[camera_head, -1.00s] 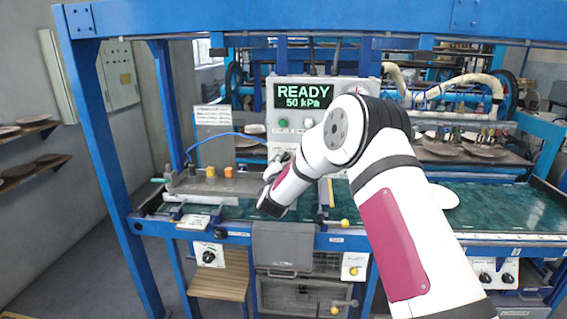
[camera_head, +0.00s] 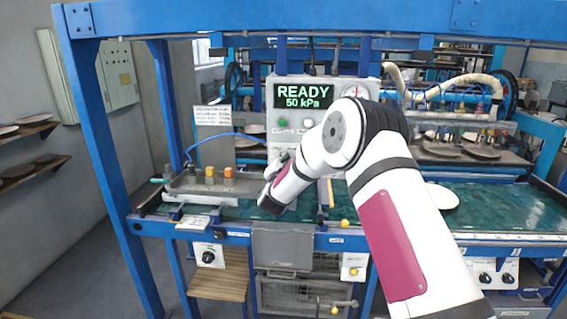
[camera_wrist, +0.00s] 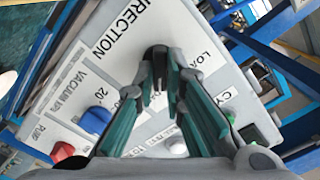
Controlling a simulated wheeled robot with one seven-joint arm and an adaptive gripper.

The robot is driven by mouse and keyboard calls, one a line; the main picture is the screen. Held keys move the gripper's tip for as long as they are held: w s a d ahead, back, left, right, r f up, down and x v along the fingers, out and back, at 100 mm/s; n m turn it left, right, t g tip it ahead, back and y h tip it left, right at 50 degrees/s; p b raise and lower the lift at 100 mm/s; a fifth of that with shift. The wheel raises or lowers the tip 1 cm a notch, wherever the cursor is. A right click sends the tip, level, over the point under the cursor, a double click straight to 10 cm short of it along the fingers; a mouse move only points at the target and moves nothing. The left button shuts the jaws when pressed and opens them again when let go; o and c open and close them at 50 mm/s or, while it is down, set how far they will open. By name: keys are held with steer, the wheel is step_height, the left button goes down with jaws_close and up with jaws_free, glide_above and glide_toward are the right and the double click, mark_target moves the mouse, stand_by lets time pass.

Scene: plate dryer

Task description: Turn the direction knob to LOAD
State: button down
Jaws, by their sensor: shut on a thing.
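The control panel (camera_head: 340,97) stands behind my arm in the head view, with a screen reading READY 50 kPa. In the wrist view the panel (camera_wrist: 140,50) fills the middle, with the word DIRECTION and part of the word LOAD readable. My gripper (camera_wrist: 167,60) reaches onto the panel beside these labels, with its fingertips close together. It is shut on the direction knob, which the fingers hide, so I cannot tell its pointing. In the head view my arm hides the lower panel and most of the gripper.
A blue knob (camera_wrist: 95,120), a red button (camera_wrist: 62,151) and a green button (camera_wrist: 251,134) sit near my fingers. Below in the head view are the green belt (camera_head: 500,208) and a white plate (camera_head: 441,197). Blue frame posts (camera_head: 105,170) stand around.

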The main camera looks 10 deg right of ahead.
steer(key=shift+a+n+b, duration=0.1)
steer(key=shift+n+b, duration=1.65)
steer(key=shift+n, duration=7.05)
steer(key=c, duration=1.7)
jaws_free()
steer(key=shift+o, duration=0.2)
